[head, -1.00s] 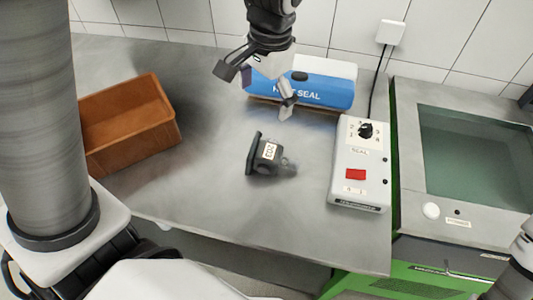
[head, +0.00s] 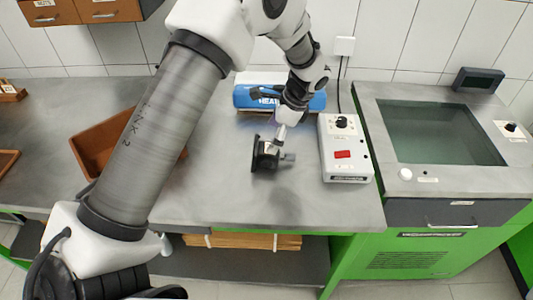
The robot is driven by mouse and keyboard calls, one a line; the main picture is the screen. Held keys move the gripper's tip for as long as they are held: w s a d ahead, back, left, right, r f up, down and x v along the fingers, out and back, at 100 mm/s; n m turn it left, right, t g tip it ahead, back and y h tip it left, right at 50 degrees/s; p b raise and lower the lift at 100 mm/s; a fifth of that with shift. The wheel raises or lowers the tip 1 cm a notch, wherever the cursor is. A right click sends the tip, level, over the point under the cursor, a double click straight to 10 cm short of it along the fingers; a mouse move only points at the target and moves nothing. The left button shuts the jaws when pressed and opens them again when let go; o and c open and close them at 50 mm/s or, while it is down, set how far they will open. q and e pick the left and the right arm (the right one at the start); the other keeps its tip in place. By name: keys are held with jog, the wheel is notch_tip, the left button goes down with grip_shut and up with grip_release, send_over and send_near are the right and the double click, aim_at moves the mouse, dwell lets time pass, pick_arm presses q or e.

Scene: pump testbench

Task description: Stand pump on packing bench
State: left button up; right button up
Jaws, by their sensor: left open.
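The pump (head: 264,158), a small dark body with a flat flange on its left and a grey stub on its right, lies on the grey metal bench (head: 240,205). My left gripper (head: 276,140) reaches down from above, with its fingers just over the pump's top. The fingers are open; whether they touch the pump I cannot tell, as the gripper partly covers it. The right gripper does not show.
A blue and white heat sealer (head: 247,98) lies behind. A white control box (head: 345,160) with a red switch stands to the right. An orange bin (head: 92,142) is partly behind my left arm. A green cabinet with a dark glass top (head: 440,118) stands at far right.

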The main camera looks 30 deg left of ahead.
aim_at(266, 146)
pick_arm(q)
jog(key=x, duration=0.1)
jog(key=p+x, duration=0.1)
jog(key=x, duration=0.2)
jog(key=shift+s+f, duration=0.3)
jog(key=shift+s, duration=0.1)
jog(key=shift+w+a+f, duration=0.1)
jog(key=shift+f, duration=0.05)
jog(key=c, duration=1.5)
jog(key=shift+o, duration=0.2)
